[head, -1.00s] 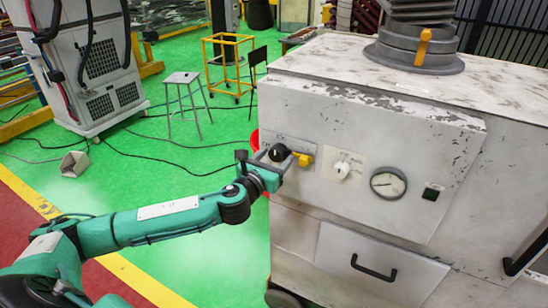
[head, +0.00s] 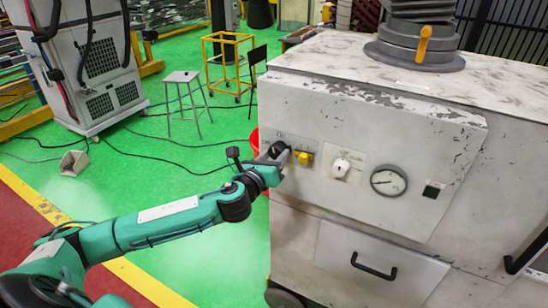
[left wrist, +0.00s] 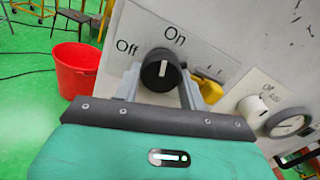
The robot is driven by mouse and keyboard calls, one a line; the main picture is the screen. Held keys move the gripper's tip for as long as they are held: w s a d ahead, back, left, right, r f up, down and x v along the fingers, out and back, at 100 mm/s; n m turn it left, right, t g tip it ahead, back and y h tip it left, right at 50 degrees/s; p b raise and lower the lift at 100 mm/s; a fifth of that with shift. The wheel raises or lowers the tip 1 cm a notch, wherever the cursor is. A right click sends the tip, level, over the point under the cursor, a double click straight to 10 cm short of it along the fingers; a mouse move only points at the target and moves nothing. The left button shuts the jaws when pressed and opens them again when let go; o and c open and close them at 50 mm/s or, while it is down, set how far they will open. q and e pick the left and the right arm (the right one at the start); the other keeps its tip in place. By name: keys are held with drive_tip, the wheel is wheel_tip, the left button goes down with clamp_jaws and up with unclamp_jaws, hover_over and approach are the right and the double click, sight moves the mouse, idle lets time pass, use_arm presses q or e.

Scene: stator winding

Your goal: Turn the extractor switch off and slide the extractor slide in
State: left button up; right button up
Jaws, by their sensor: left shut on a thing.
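The extractor switch is a black round knob (left wrist: 163,70) with a white mark, on a plate labelled "Off" and "On" in the left wrist view. The mark points up in that view, between the two words. My left gripper (head: 280,152) is at the plate on the left of the machine front, its two fingers (left wrist: 160,90) shut on the knob's sides. In the head view the gripper mostly covers the knob. A yellow lever (head: 423,44) stands on the grey hose collar on top and looks like the slide handle. My right gripper is not in view.
A yellow part (head: 304,158) sits close beside my left gripper on the panel. A white knob (head: 341,168), gauge (head: 388,181) and green switch (head: 432,190) are further right. A drawer handle (head: 374,266) juts out below. A red bucket (left wrist: 76,70) stands on the floor behind.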

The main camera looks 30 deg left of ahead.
use_arm(q)
drive_tip(key=n, duration=0.3)
drive_tip(key=shift+d+n, duration=0.1)
drive_tip(key=shift+n, duration=0.3)
drive_tip(key=n, duration=0.3)
drive_tip(key=shift+n+b, duration=0.3)
drive_tip(key=shift+b, duration=0.05)
drive_tip(key=n, duration=0.3)
drive_tip(key=shift+r+n, duration=0.15)
drive_tip(key=shift+n, duration=1.95)
drive_tip(key=o, duration=1)
drive_tip(key=shift+c, duration=0.2)
